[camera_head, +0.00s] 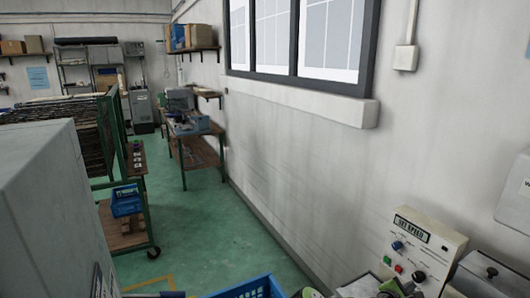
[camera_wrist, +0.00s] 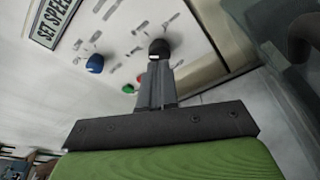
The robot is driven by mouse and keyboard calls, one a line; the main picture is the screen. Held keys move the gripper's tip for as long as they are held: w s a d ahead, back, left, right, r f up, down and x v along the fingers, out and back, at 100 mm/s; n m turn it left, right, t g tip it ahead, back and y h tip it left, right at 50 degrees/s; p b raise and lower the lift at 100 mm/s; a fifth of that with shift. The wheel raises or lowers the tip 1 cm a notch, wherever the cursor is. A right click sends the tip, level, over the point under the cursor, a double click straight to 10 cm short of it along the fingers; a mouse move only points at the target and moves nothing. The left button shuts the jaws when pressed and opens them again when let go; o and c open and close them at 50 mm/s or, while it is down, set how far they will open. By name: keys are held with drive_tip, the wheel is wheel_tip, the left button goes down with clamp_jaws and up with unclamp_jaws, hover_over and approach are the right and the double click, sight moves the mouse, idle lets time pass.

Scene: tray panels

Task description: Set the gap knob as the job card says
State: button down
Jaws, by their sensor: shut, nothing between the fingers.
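A pale control panel (camera_head: 412,250) with a "SET SPEED" plate stands at the lower right of the head view. It carries a blue knob (camera_head: 397,246), a black knob (camera_head: 419,277), a green button and a red button. In the wrist view the panel is tilted, with the blue knob (camera_wrist: 94,64), green button (camera_wrist: 128,89), red button (camera_wrist: 139,80) and black knob (camera_wrist: 160,48). My gripper (camera_wrist: 156,64) is shut and empty, its tips at the black knob's near side; I cannot tell whether they touch. Knob labels are too small to read. I cannot identify a job card.
A blue crate (camera_head: 250,288) stands at the bottom of the head view. A grey metal box (camera_head: 490,274) with a dark knob is right of the panel. The wall runs behind. Green floor is open at the left, near a rack and workbench.

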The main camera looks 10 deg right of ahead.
sight(426, 271)
drive_tip(key=d, duration=0.2)
drive_tip(key=w+d+b, duration=0.1)
drive_tip(key=d, duration=0.1)
drive_tip(key=w+d, duration=0.1)
drive_tip(key=d, duration=0.1)
drive_tip(key=shift+d, duration=0.35)
drive_tip(key=shift+a+f+b, duration=0.1)
drive_tip(key=shift+f+b, duration=0.1)
drive_tip(key=shift+b, duration=0.2)
drive_tip(key=shift+w+a+r, duration=0.1)
drive_tip(key=shift+w, duration=0.2)
drive_tip(key=shift+r, duration=0.1)
drive_tip(key=shift+s+r+p, duration=0.1)
drive_tip(key=shift+r+p, duration=0.15)
drive_tip(key=shift+p, duration=0.05)
drive_tip(key=shift+w+a+f+p+v, duration=0.1)
drive_tip(key=shift+f+p+v, duration=0.1)
drive_tip(key=shift+v, duration=0.75)
drive_tip(key=shift+w+a+f+p+v, duration=0.15)
drive_tip(key=shift+p+v, duration=0.1)
drive_tip(key=shift+v, duration=0.7)
drive_tip(key=shift+d+f+p+v, duration=0.1)
drive_tip(key=shift+f+p+v, duration=0.1)
drive_tip(key=shift+v, duration=0.75)
